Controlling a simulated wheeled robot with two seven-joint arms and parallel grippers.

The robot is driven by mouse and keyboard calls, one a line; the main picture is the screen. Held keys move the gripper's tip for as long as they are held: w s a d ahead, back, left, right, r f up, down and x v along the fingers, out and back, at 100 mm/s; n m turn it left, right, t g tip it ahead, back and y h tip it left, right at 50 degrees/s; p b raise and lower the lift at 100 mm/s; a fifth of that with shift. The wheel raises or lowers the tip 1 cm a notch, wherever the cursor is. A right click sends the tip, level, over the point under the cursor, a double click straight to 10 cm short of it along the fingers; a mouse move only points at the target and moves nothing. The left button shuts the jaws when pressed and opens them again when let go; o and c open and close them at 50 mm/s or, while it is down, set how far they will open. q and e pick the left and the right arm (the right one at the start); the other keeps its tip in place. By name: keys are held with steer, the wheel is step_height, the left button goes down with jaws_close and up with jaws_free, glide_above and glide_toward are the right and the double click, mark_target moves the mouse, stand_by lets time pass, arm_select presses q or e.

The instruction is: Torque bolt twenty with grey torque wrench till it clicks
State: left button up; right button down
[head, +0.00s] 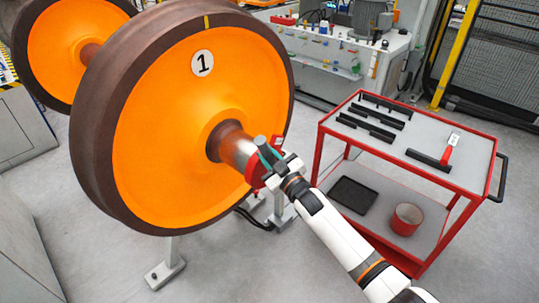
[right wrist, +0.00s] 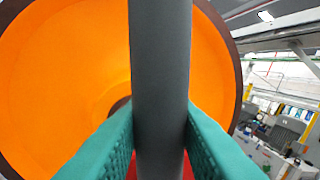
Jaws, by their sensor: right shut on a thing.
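My right gripper (head: 274,160), with teal fingers, is at the axle end of the wheelset (head: 150,130). It is shut on a grey bar, which looks like the handle of the grey torque wrench (head: 261,143); the bar also runs upright between the teal fingers in the right wrist view (right wrist: 160,70). The wrench's head and its contact with any bolt are hidden. A red part (head: 255,177) shows at the axle end behind my gripper. Bolt twenty cannot be made out. My left gripper is out of view.
A red cart (head: 470,180) stands at the right with several black tools and a red-handled tool (head: 447,152) on top. Its lower shelf holds a black tray (head: 353,194) and a red round container (head: 406,219). A workbench (head: 345,55) stands behind. Floor between stand and cart is clear.

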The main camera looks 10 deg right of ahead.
steer(key=s+a+f+n+b, duration=0.1)
steer(key=s+a+n+y+b, duration=0.1)
steer(key=a, duration=0.1)
steer(key=shift+f+n, duration=0.4)
steer(key=s+a+f+n+b, duration=0.1)
steer(key=b, duration=0.1)
steer(key=s+a+f+n+b, duration=0.1)
steer(key=n+b, duration=0.1)
steer(key=shift+a+f+y, duration=0.15)
steer(key=shift+f+y, duration=0.25)
steer(key=shift+f, duration=0.1)
